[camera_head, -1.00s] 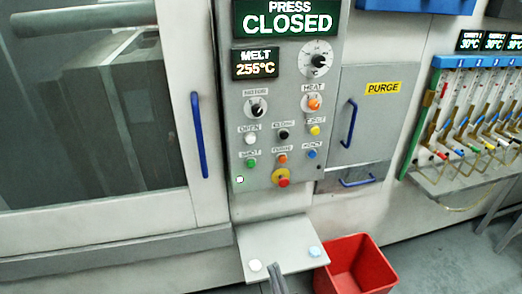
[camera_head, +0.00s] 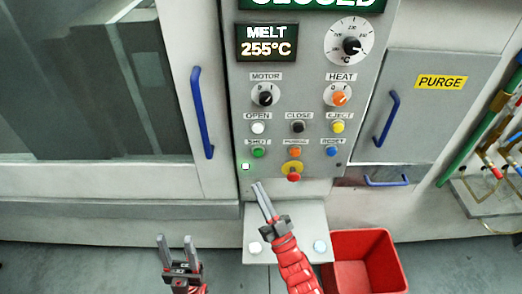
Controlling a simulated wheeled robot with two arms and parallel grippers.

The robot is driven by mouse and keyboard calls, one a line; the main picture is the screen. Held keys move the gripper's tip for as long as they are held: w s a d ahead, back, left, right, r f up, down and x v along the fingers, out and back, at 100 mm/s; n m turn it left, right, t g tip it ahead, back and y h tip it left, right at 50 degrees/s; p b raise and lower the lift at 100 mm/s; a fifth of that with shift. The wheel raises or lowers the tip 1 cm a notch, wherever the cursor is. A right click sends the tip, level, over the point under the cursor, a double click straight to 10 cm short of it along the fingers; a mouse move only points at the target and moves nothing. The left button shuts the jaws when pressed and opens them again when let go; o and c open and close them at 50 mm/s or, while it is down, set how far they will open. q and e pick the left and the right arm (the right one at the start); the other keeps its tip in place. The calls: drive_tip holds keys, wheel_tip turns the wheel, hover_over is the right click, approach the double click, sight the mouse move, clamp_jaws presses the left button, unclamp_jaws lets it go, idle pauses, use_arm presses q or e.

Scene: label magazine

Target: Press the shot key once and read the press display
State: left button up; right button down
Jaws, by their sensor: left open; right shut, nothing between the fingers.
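The shot key is a green button (camera_head: 258,152) under a small label at the lower left of the control panel (camera_head: 315,110). A lit green-white lamp (camera_head: 245,166) sits just below and left of it. The press display (camera_head: 310,3) is cut by the top edge; only the lower part of its word shows. My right gripper (camera_head: 258,186) is shut and empty, its tips a little below the shot key, apart from it in the picture. My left gripper (camera_head: 175,240) is open and empty, low in front of the machine.
The melt display (camera_head: 267,42) reads 255°C. Orange, blue, white, black and yellow keys and a red stop button (camera_head: 293,175) crowd the panel. A shelf (camera_head: 288,214) with two buttons juts below. A red bin (camera_head: 365,262) stands at lower right.

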approach(258, 153)
drive_tip(key=w+a+r, duration=0.2)
drive_tip(key=a+r, duration=0.2)
drive_tip(key=shift+w+d+r+b, duration=0.1)
drive_tip(key=shift+w+d+b, duration=0.05)
drive_tip(key=shift+w+b, duration=0.25)
drive_tip(key=shift+s, duration=0.1)
idle(1.8)
drive_tip(key=shift+w+b, duration=0.35)
drive_tip(key=shift+w, duration=0.1)
